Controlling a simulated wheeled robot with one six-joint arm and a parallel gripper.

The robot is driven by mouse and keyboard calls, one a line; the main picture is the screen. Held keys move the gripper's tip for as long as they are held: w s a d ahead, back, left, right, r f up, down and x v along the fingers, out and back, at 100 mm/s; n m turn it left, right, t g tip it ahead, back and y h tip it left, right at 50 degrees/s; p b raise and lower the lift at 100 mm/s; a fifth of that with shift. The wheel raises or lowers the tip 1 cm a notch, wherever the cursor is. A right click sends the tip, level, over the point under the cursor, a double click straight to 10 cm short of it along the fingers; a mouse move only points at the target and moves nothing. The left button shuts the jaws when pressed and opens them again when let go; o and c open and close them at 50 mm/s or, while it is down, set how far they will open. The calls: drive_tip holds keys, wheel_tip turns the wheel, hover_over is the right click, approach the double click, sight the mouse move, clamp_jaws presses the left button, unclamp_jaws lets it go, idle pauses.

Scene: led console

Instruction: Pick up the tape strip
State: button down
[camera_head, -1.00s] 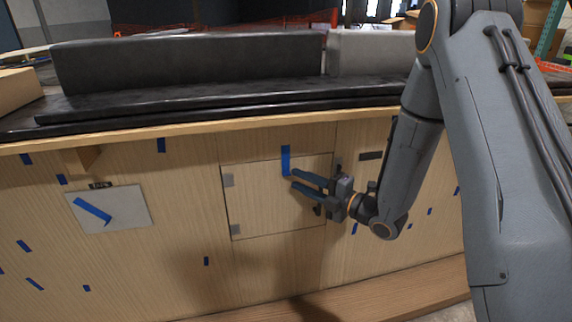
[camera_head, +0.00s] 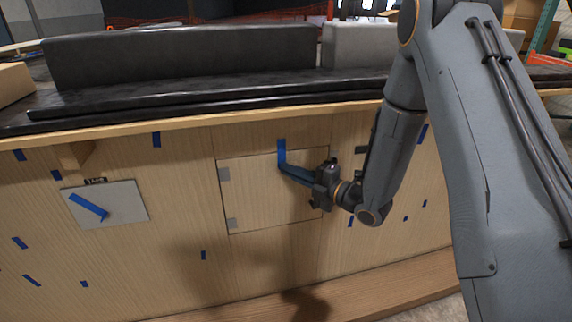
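A blue tape strip (camera_head: 282,152) hangs upright across the top edge of the square wooden door panel (camera_head: 255,205). My gripper (camera_head: 284,168) reaches in from the right, with its fingertips at the lower end of this strip. The fingers overlap into one dark bluish shape, so I cannot tell whether they are open or shut on the strip. Another blue strip (camera_head: 88,206) lies slanted on a pale plate (camera_head: 125,203) at the left, under a small dark label (camera_head: 95,181).
Several short blue tape pieces are scattered over the wooden front. A wooden counter edge (camera_head: 220,118) juts out above the panel, and a wooden ledge (camera_head: 350,292) runs along the bottom.

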drive_tip(key=shift+r, duration=0.1)
drive_tip(key=shift+s+r, duration=0.2)
drive_tip(key=shift+r, duration=0.35)
wheel_tip(320, 180, up, 6)
drive_tip(key=shift+f, duration=0.1)
drive_tip(key=s+p, duration=1.1)
drive_tip(key=s, duration=1.2)
drive_tip(key=shift+s+d, duration=0.2)
drive_tip(key=shift+s, duration=0.05)
